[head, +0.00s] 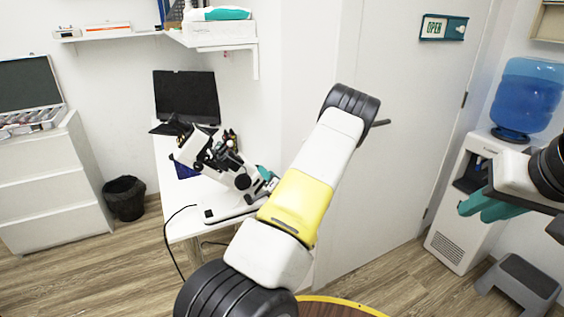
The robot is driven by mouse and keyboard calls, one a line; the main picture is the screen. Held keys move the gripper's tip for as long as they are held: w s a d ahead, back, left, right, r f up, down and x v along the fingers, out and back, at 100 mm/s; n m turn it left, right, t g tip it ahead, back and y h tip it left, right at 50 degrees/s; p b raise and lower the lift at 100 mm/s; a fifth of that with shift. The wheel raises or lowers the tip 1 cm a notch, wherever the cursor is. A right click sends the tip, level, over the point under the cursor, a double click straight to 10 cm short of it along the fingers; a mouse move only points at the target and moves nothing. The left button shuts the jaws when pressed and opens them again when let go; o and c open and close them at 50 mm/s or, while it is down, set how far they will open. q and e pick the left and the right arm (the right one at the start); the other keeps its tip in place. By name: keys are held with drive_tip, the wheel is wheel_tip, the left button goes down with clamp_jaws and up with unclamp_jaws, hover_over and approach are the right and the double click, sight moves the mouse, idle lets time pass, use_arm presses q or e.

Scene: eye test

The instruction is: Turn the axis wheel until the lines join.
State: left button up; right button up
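The eye-test instrument (222,163), white and black, stands tilted on a white base (228,208) on the white table. Dark round parts show on its body, but I cannot tell which one is the axis wheel. The lines are not visible from here. My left gripper (266,175), with teal fingers, is close to the right side of the instrument. My own arm partly hides it, and I cannot tell whether it touches the instrument or is open. My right gripper (489,207), also teal, is at the right, far from the instrument, its opening unclear.
A black laptop (187,97) stands at the back of the table (183,222). A black bin (124,198) and white drawers (50,187) are at the left. A water dispenser (455,235) and grey step stool (523,282) are at the right. A dark cable hangs by the table.

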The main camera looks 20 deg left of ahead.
use_arm(q)
drive_tip(key=shift+m+t+h, duration=0.3)
drive_tip(key=shift+m+t, duration=0.1)
drive_tip(key=shift+m, duration=0.2)
drive_tip(key=x, duration=0.5)
drive_tip(key=f+x, duration=0.1)
drive_tip(key=x, duration=0.1)
drive_tip(key=shift+w, duration=0.6)
drive_tip(key=shift+f, duration=0.1)
clamp_jaws()
